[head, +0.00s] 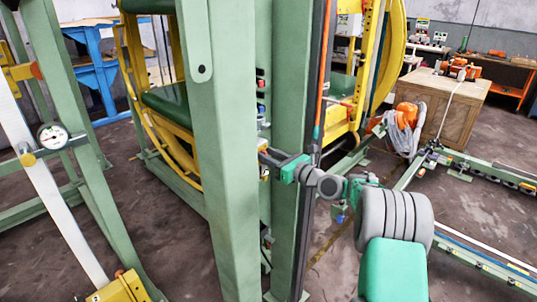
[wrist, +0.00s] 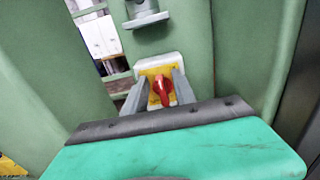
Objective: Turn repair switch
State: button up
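The repair switch shows in the wrist view as a red knob (wrist: 163,90) on a yellow plate (wrist: 150,72) with a pale grey housing, fixed to a green post. My gripper (wrist: 161,78) is open, with one grey finger on each side of the red knob. Gaps show between the knob and the fingers, and I cannot tell whether either touches it. In the head view my gripper (head: 264,152) reaches in from the right to the green post.
A grey fitting (wrist: 146,14) sits above the switch. A wooden crate (head: 440,105) and low green rails (head: 480,250) lie to the right.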

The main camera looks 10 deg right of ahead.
jog(key=shift+w, duration=0.1)
grip_shut()
dwell(0.3)
jog(key=shift+n, duration=0.3)
jog(key=shift+s+a+f+n+b, duration=0.3)
jog(key=shift+n+b, duration=1.5)
jog(key=shift+n, duration=1.05)
jog(key=shift+s+a+f+n+b, duration=0.15)
jog(key=shift+f+n+b, duration=0.25)
jog(key=shift+n+b, duration=2)
jog(key=shift+s+a+f+n+b, duration=0.25)
jog(key=shift+n+b, duration=1)
jog(key=shift+n, duration=2.1)
jog(key=shift+w, duration=0.1)
